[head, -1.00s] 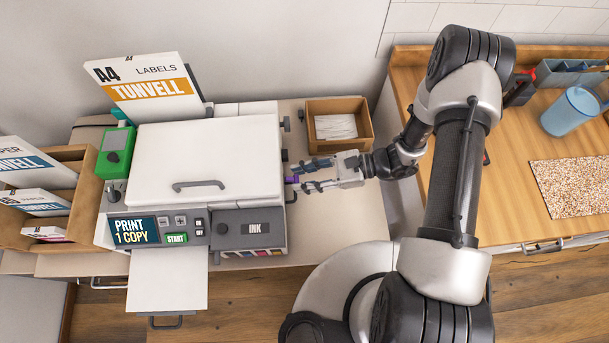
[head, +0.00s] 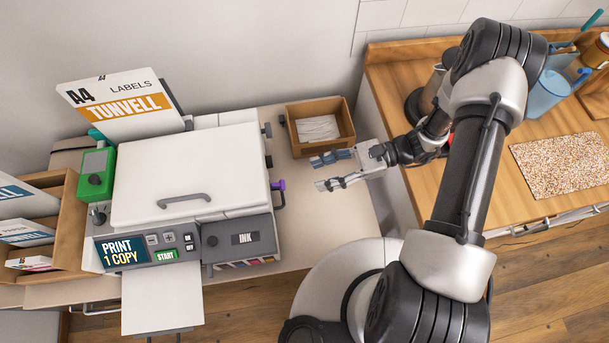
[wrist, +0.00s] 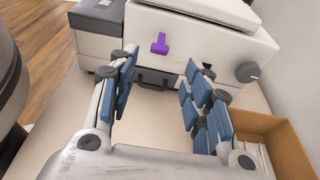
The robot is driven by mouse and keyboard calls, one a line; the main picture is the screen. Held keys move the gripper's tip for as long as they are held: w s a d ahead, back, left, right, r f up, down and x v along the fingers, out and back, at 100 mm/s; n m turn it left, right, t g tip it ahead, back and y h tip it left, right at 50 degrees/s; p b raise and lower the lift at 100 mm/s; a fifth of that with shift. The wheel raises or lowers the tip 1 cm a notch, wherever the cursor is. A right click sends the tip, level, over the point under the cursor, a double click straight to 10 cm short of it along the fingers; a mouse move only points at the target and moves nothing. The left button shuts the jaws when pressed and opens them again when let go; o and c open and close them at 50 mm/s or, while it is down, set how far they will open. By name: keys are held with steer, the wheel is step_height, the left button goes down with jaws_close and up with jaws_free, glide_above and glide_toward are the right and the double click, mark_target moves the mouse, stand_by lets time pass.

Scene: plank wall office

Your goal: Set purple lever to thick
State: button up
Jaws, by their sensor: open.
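The purple lever (head: 278,185) sticks out of the right side of the white printer (head: 185,170). In the wrist view the purple lever (wrist: 159,44) shows as a T shape on the printer's side face, with its crossbar low. No setting labels can be read beside it. My gripper (head: 318,172) is open and empty, to the right of the lever and apart from it. In the wrist view its blue-padded fingers (wrist: 160,90) stand wide apart, with the lever beyond them and between them.
A dark knob (wrist: 247,72) and a dark handle (wrist: 158,80) are on the same printer side. A wooden box (head: 320,122) with papers stands behind my gripper. A green device (head: 95,172) is at the printer's left. The tabletop between gripper and printer is clear.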

steer(key=v, duration=0.2)
steer(key=shift+d+r, duration=0.15)
steer(key=shift+d, duration=0.15)
stand_by(0.3)
steer(key=s+d+r+n+t+h, duration=0.2)
steer(key=s+d+r+n+h, duration=0.1)
steer(key=r, duration=0.7)
steer(key=s+d+r+n+t+h, duration=0.2)
steer(key=s+r+n+h, duration=0.3)
steer(key=r, duration=0.5)
steer(key=s+d+r+n+t+h, duration=0.3)
steer(key=r+n+h, duration=0.3)
steer(key=r, duration=0.4)
steer(key=shift+s+d+n+t, duration=0.3)
steer(key=shift+s+n+t, duration=0.3)
steer(key=shift+t, duration=0.1)
steer(key=shift+w, duration=0.1)
